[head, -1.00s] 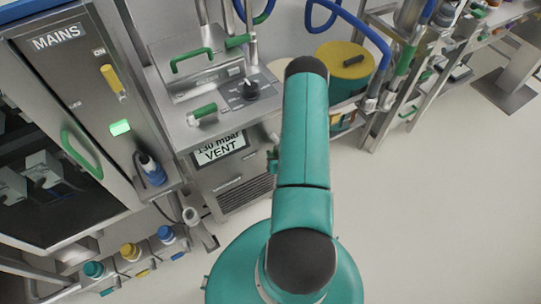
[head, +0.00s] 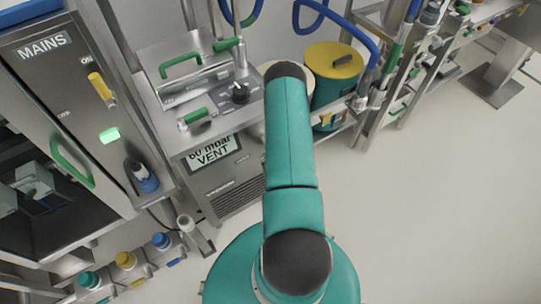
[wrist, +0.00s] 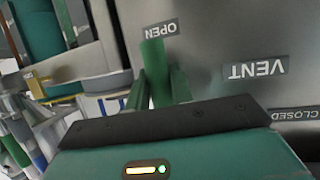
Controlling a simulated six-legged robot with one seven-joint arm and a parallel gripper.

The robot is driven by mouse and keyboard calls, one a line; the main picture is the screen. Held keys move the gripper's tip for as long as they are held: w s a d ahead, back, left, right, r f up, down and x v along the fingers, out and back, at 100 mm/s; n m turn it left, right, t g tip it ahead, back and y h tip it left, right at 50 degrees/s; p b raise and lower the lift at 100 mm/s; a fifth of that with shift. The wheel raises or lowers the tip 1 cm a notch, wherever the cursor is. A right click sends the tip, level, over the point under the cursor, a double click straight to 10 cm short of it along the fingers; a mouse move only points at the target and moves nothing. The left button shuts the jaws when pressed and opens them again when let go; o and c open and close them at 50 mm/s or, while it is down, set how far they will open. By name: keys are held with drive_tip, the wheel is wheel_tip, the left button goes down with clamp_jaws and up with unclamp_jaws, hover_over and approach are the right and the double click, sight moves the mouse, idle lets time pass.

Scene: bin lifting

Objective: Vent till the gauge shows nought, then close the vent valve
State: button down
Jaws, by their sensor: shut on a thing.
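The gauge display (head: 212,152) on the front of the steel unit reads about 60 mbar, with VENT below it. In the wrist view, my gripper (wrist: 158,88) is shut on the green handle of the vent valve (wrist: 153,55). The handle's end lies beside the OPEN label (wrist: 161,29). The VENT label (wrist: 256,70) and the CLOSED label (wrist: 294,114) are to its right on the steel panel. In the head view my arm hides the gripper and the vent valve.
A MAINS cabinet (head: 92,125) with a yellow lever and lit green lamp stands at the left. Green handles and a black knob (head: 240,93) are on the unit's top. A yellow-lidded drum (head: 333,62) stands behind my arm. The floor at right is clear.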

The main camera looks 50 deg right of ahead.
drive_tip(key=c, duration=1.2)
unclamp_jaws()
drive_tip(key=shift+d, duration=0.1)
drive_tip(key=shift+c, duration=0.2)
drive_tip(key=v, duration=1.3)
drive_tip(key=shift+s+r, duration=0.2)
drive_tip(key=shift+s, duration=0.15)
drive_tip(key=shift+a, duration=0.2)
